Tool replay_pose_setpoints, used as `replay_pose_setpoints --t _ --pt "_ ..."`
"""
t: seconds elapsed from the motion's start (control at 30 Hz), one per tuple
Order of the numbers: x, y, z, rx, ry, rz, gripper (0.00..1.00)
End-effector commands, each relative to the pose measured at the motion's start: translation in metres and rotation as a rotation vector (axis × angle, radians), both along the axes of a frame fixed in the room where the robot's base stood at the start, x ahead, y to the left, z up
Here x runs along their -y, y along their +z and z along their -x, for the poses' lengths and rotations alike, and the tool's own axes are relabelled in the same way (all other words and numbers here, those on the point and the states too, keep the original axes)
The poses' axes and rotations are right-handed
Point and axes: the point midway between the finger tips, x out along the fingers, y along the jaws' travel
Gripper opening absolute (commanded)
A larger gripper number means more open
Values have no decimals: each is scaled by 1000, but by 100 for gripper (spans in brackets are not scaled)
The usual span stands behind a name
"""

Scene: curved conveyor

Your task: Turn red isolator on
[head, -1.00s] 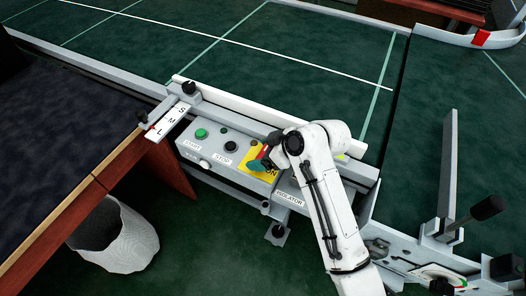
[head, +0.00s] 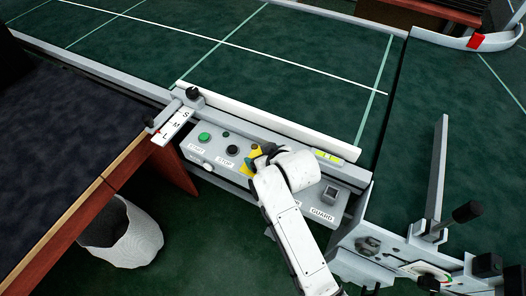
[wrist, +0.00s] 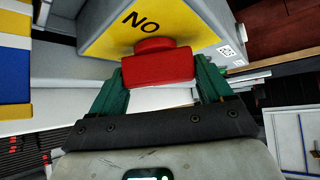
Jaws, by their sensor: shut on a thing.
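The red isolator (wrist: 157,66) is a red block-shaped handle on a round red base, on a yellow plate (wrist: 105,42) marked ON, which appears upside down in the wrist view. The plate also shows in the head view (head: 245,163), partly covered by my arm. My gripper (wrist: 160,80) has its green fingers on both sides of the red handle and is shut on it. The handle lies level across the wrist picture. In the head view, my wrist and hand hide the isolator.
The grey control panel holds a green START button (head: 204,137), a black STOP button (head: 232,150) and a square GUARD switch (head: 331,193). A white rail (head: 270,120) runs behind it along the green conveyor (head: 260,65). A bin (head: 120,235) stands at lower left.

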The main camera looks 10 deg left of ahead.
Motion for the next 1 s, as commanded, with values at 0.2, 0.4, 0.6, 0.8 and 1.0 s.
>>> replay_pose_setpoints --t 0.2,0.4,0.6,0.8,1.0 --pt "-2 -1 1 0 -200 3 49" --pt "-2 -3 0 2 -390 2 49" --pt "-2 -4 0 3 -578 1 49" --pt "-1 -4 0 1 -749 2 49" --pt "-1 -3 0 -1 -878 0 49"
